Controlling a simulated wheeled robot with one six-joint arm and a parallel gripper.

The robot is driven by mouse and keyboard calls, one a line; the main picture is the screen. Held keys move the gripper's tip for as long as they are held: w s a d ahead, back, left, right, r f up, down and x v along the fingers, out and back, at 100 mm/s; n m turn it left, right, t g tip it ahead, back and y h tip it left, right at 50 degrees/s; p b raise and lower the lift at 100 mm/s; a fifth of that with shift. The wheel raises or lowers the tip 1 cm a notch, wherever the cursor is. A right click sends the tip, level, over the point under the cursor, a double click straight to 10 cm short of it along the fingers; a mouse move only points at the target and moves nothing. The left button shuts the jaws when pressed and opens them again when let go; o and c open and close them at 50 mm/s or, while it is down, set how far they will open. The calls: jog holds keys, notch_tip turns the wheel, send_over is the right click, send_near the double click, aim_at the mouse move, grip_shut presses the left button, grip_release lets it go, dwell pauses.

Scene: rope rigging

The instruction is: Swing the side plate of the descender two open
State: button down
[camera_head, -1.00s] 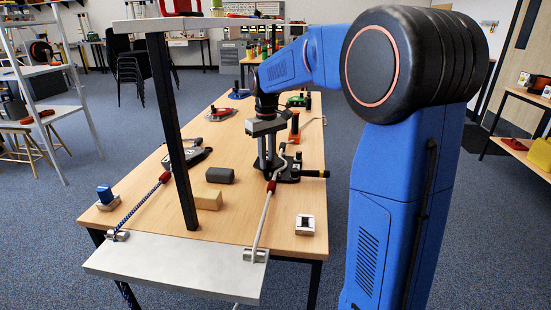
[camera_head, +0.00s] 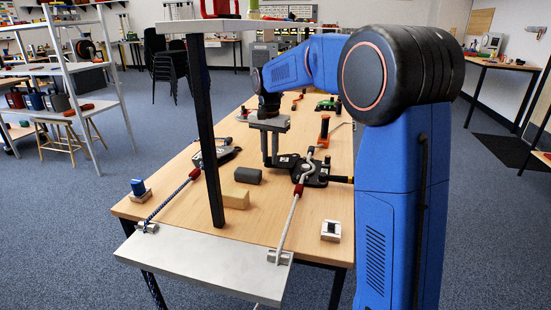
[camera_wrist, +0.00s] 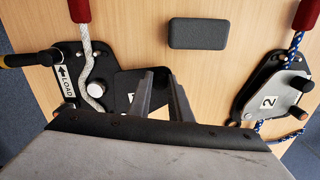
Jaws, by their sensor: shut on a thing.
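The descender labelled 2 (camera_wrist: 270,95) lies at the right in the wrist view, with blue rope at it; it also shows in the head view (camera_head: 216,155). My gripper (camera_wrist: 157,78) is apart from it. A second descender (camera_wrist: 72,82), with white rope and a LOAD label, lies at the left; it also shows in the head view (camera_head: 312,172). Its black side plate (camera_wrist: 124,84) sticks out to the right, away from the body. My gripper, in the head view (camera_head: 269,160), is shut on this plate. The plate's label is partly hidden by a finger.
A dark grey block (camera_wrist: 198,34) lies between the descenders. A tan block (camera_head: 236,198) and a black post (camera_head: 206,130) stand nearer the front. A pale metal plate (camera_head: 200,262) carries the rope anchors at the table's front edge.

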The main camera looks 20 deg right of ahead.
jog(key=shift+w+a+m, duration=0.2)
jog(key=shift+w+m, duration=1.05)
jog(key=shift+m, duration=0.05)
jog(key=c, duration=1.6)
grip_release()
jog(key=shift+r, duration=0.1)
notch_tip(320, 180, up, 7)
jog(key=shift+r, duration=0.15)
